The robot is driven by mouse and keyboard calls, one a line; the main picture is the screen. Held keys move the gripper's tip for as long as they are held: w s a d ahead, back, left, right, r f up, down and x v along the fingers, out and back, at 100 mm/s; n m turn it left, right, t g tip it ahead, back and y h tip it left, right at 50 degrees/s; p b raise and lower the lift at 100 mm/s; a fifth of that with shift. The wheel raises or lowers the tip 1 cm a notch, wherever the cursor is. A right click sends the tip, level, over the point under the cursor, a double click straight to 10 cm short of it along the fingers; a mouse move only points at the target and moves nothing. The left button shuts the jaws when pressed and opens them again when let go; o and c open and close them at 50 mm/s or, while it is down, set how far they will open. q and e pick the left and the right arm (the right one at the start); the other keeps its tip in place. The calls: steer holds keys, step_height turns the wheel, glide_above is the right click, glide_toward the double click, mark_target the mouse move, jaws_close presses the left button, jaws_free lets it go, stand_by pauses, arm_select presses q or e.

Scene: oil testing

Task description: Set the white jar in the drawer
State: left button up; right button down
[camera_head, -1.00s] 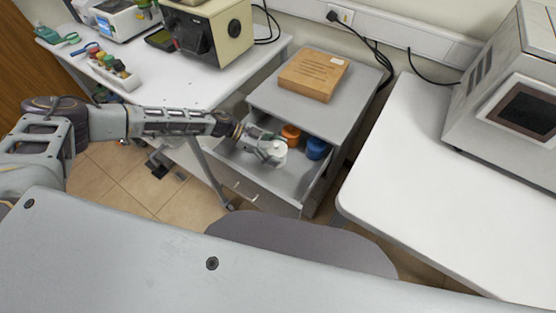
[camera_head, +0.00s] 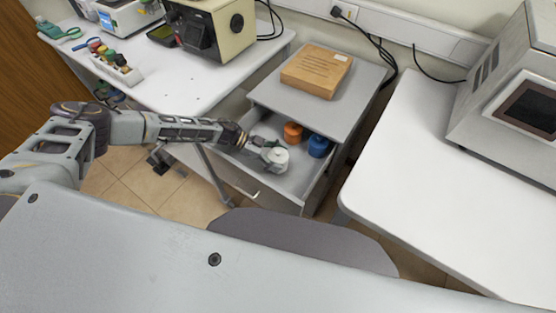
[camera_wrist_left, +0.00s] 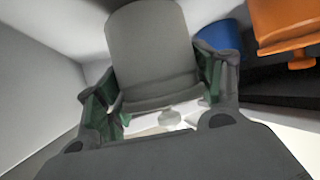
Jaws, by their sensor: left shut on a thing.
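The white jar (camera_head: 277,156) is inside the open drawer (camera_head: 237,174) of the grey cabinet, near the drawer's front. My left gripper (camera_head: 268,149) is shut on the jar and reaches in over the drawer's left side. In the left wrist view the jar (camera_wrist_left: 153,50) looks grey in shadow and sits between the two fingers (camera_wrist_left: 160,95). Whether its base touches the drawer floor cannot be told. My right gripper is not in view.
An orange jar (camera_head: 292,133) and a blue jar (camera_head: 319,146) stand deeper in the drawer. White tables (camera_head: 430,190) stand on both sides.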

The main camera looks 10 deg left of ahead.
mark_target(269, 155)
arm_select(q)
steer(key=shift+f, duration=0.8)
steer(key=o, duration=1)
steer(key=shift+f, duration=0.1)
steer(key=shift+o, duration=0.2)
steer(key=shift+v, duration=3.8)
